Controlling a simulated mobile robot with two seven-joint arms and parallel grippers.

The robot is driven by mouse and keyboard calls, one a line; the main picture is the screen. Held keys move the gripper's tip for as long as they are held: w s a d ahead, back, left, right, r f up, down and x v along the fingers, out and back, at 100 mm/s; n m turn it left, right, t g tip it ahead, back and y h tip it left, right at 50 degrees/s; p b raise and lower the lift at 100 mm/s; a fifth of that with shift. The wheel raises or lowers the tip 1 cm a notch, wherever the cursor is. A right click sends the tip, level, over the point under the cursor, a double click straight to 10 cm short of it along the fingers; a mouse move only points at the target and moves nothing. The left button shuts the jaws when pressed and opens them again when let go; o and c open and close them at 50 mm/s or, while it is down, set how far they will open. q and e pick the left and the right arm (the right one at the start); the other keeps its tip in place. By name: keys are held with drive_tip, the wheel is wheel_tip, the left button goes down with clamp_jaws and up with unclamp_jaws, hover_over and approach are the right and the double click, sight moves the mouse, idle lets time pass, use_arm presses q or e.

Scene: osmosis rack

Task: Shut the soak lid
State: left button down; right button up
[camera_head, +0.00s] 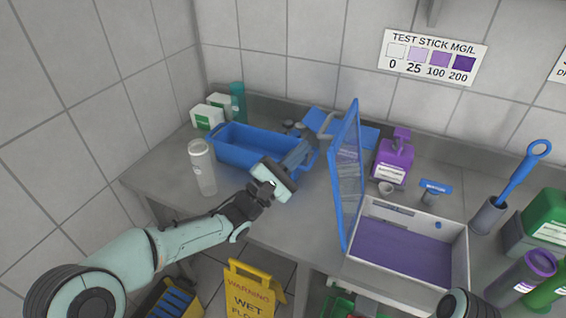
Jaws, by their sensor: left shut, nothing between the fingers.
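The soak lid (347,180) is a see-through panel in a blue frame. It stands open, nearly upright, along the left side of the soak box. The soak box (454,240) is a white-walled tray with purple liquid inside, at the counter's front right. My left gripper (301,150) is shut and empty, left of the lid and apart from it. It is over the right end of a blue basin, and its fingers partly hide that end. Part of my right arm shows at the bottom edge, in front of the box; its gripper is not in view.
The blue basin (237,153) and a clear bottle (202,168) stand left. A purple pump bottle (393,160) and a small cup (385,188) stand behind the box. Bottles and a brush holder (487,215) crowd the right. A yellow warning sign (250,285) stands below the counter.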

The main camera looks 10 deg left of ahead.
use_arm(q)
drive_tip(key=shift+d+r, duration=0.5)
drive_tip(key=shift+r, duration=0.05)
use_arm(e)
drive_tip(key=shift+w+r, duration=0.1)
drive_tip(key=shift+r, duration=0.1)
use_arm(q)
drive_tip(key=shift+s+d+r, duration=0.1)
